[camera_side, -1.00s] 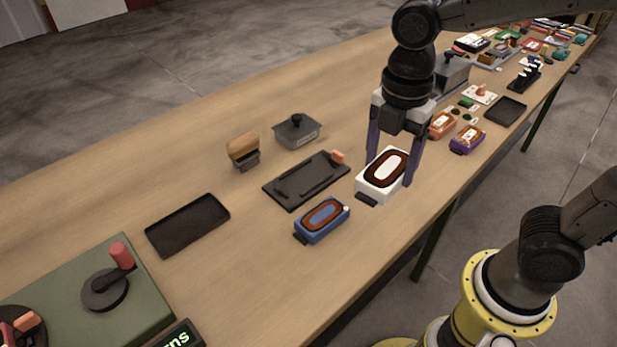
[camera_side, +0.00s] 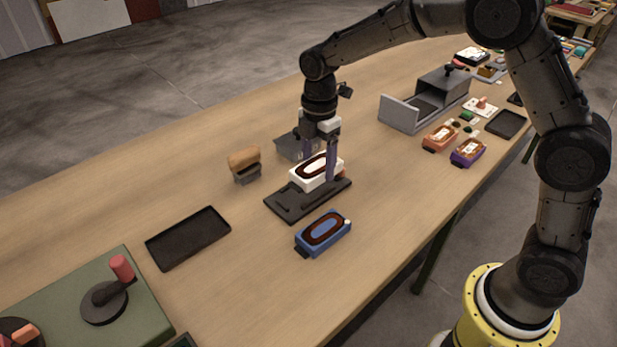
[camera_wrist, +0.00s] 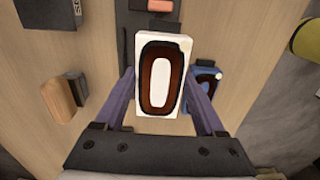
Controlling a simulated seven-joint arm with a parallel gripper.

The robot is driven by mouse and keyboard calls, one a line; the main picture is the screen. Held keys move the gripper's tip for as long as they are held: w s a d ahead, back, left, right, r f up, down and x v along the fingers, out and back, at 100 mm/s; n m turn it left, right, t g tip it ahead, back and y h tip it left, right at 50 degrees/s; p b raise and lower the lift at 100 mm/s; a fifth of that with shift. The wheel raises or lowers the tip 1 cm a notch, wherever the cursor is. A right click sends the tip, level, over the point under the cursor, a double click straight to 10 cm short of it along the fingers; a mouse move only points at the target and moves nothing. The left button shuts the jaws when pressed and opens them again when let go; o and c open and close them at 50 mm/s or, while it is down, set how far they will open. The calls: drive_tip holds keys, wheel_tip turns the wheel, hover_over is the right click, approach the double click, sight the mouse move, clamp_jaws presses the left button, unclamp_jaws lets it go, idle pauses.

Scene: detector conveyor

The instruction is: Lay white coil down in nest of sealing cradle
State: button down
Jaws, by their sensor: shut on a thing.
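The white coil (camera_side: 314,173) is a white block with a dark brown oval winding on top. My gripper (camera_side: 322,165) is shut on it, one finger on each side. In the wrist view the white coil (camera_wrist: 160,76) sits between the two fingers (camera_wrist: 160,104). In the side view it is over the far right part of the dark sealing cradle (camera_side: 290,207), roughly level; I cannot tell whether it touches. The cradle's nest is mostly hidden under the coil. The cradle's salmon end piece shows in the wrist view (camera_wrist: 160,6).
A blue coil (camera_side: 323,232) lies just in front of the cradle. A wooden-handled stamp (camera_side: 244,165) stands to the left, and a grey lidded box (camera_side: 289,146) stands behind my gripper. An empty black tray (camera_side: 188,238) is further left. Orange and purple coils (camera_side: 467,151) lie right.

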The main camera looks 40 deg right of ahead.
sight(308, 168)
drive_tip(key=w+f, duration=0.2)
drive_tip(key=f, duration=0.1)
drive_tip(key=shift+w+a+f, duration=0.15)
drive_tip(key=shift+w+a, duration=0.05)
drive_tip(key=shift+w, duration=0.15)
drive_tip(key=shift+f, duration=1.35)
drive_tip(key=shift+s+f, duration=0.15)
drive_tip(key=shift+f, duration=0.7)
unclamp_jaws()
drive_tip(key=shift+s+f, duration=0.1)
drive_tip(key=r, duration=1.2)
drive_tip(key=shift+w+r, duration=0.1)
drive_tip(key=shift+w, duration=0.1)
drive_tip(key=shift+r, duration=0.8)
